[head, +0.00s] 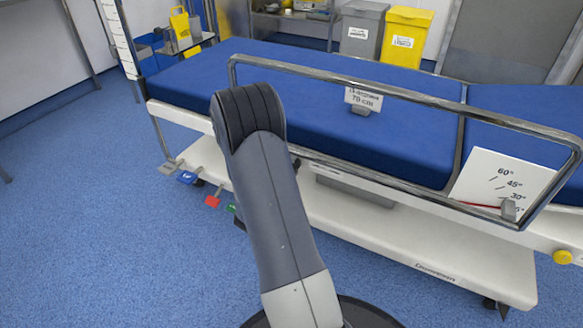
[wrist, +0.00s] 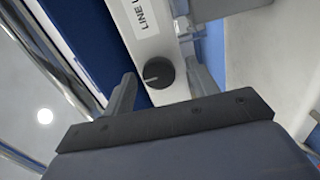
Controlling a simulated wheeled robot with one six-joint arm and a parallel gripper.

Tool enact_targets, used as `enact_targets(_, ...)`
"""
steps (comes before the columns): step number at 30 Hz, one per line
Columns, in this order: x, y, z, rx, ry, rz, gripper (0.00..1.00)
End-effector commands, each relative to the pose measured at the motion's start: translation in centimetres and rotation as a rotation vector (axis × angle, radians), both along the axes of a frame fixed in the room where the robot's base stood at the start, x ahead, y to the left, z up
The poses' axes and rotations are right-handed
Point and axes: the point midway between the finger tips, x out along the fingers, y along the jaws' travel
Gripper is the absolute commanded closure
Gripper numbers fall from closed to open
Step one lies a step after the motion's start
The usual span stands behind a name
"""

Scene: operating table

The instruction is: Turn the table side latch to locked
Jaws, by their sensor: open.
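A round black knob (wrist: 158,73) with a pale pointer line sits on the side of the table (head: 400,195), beside a white label (wrist: 147,18) reading "LINE" and a cut-off second word. Whether this knob is the side latch, I cannot tell. My gripper (wrist: 162,86) is open in the wrist view, with one finger on each side of the knob. Contact between fingers and knob cannot be made out. In the head view my arm hides the gripper and this part of the table side.
A metal side rail (head: 400,92) stands along the blue mattress (head: 320,75). An angle plate (head: 500,180) and a yellow knob (head: 563,257) are at the right. Blue (head: 187,177) and red (head: 212,201) pedals are low at the left. The left floor is clear.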

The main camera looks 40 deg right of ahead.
Motion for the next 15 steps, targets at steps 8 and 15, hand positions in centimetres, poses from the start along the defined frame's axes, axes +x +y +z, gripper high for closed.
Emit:
enact_targets(8,-0.1,0.3,0.1,-0.001,0.0,0.002,0.45)
enact_targets(15,-1.3,3.7,0.2,0.001,0.003,0.006,0.45)
